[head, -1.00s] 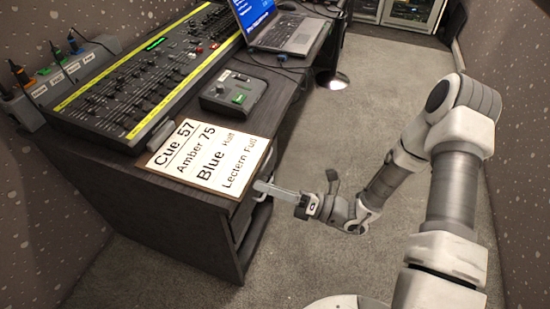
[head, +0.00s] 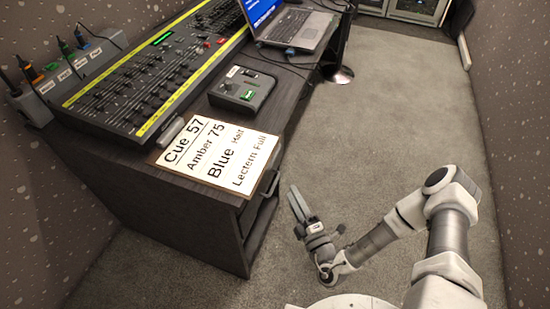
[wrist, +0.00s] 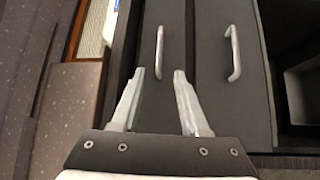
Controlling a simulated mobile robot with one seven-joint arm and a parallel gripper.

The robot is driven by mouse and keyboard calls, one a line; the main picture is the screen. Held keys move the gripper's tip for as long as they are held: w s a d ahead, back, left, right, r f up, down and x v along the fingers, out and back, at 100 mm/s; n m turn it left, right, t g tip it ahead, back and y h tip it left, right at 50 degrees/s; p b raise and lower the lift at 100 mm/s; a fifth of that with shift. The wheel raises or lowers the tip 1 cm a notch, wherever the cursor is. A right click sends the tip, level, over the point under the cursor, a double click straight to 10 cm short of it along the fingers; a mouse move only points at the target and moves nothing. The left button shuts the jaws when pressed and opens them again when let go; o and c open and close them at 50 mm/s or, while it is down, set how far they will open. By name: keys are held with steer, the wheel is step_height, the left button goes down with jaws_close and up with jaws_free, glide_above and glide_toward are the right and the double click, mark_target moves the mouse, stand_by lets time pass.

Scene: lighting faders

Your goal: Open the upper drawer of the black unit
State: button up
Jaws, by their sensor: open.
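The black unit (head: 190,215) stands at the left under the desk top, its drawer side turned to the right. In the wrist view two drawer fronts lie side by side, turned on edge. The upper drawer (wrist: 175,95), nearer the desk top, has a pale bar handle (wrist: 159,52); this handle also shows in the head view (head: 271,184). The lower drawer's handle (wrist: 233,53) is to its right. My gripper (head: 293,188) is open and empty, right of the unit. In the wrist view the upper handle lies ahead, between the fingertips (wrist: 160,73). I cannot tell whether the upper drawer is slightly out.
A cue sheet (head: 222,155) lies on the desk top above the drawers. A small control box (head: 240,90), a fader console (head: 165,75) and a laptop (head: 300,32) stand there too. A dark opening (wrist: 290,55) lies beside the lower drawer. The carpet (head: 395,110) at right is clear.

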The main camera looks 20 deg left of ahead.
mark_target(274, 157)
steer(key=b+x, duration=0.2)
steer(key=x, duration=1.2)
steer(key=shift+w+a+r, duration=0.15)
steer(key=shift+w+a, duration=0.1)
jaws_close()
stand_by(0.7)
